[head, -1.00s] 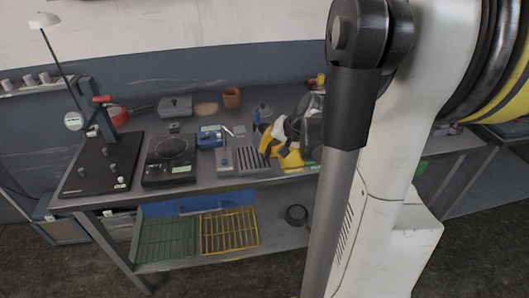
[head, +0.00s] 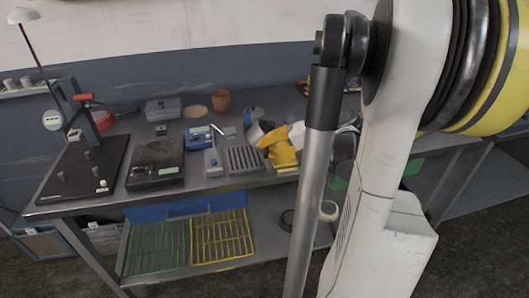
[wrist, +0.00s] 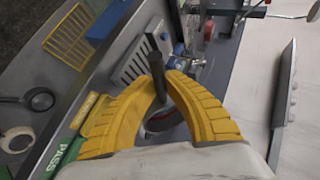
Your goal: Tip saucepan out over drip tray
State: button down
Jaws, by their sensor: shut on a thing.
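My gripper (wrist: 157,80) has yellow fingers and is shut on a dark upright handle (wrist: 152,50), which I take to be the saucepan's. A round metal body with a reddish line (wrist: 163,121) shows between the fingers, partly hidden by them. In the head view my gripper (head: 272,143) is over the bench, just right of and above the slotted drip tray (head: 245,160). A grey rounded shape (head: 256,133) at its fingertips may be the saucepan; its tilt is unclear. The drip tray also shows in the wrist view (wrist: 129,68), beyond the fingertips.
Left of the drip tray are a blue device (head: 197,136), a black hotplate (head: 155,166) and a black board with posts (head: 78,176). Green (head: 155,248) and yellow (head: 222,238) racks lie below.

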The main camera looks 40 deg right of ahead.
jog(key=shift+s+d+f+m+t+y+b, duration=0.2)
jog(key=shift+t+y+b, duration=0.3)
jog(key=shift+b, duration=0.65)
jog(key=shift+s+d+f+m+t+y+b, duration=0.1)
jog(key=shift+m+t+y+b, duration=0.15)
jog(key=shift+t+b, duration=0.65)
jog(key=shift+s+t+y+b, duration=0.1)
jog(key=shift+t+y+b, duration=0.2)
jog(key=shift+t+y, duration=0.1)
jog(key=shift+d+r, duration=0.1)
jog(key=shift+r, duration=0.05)
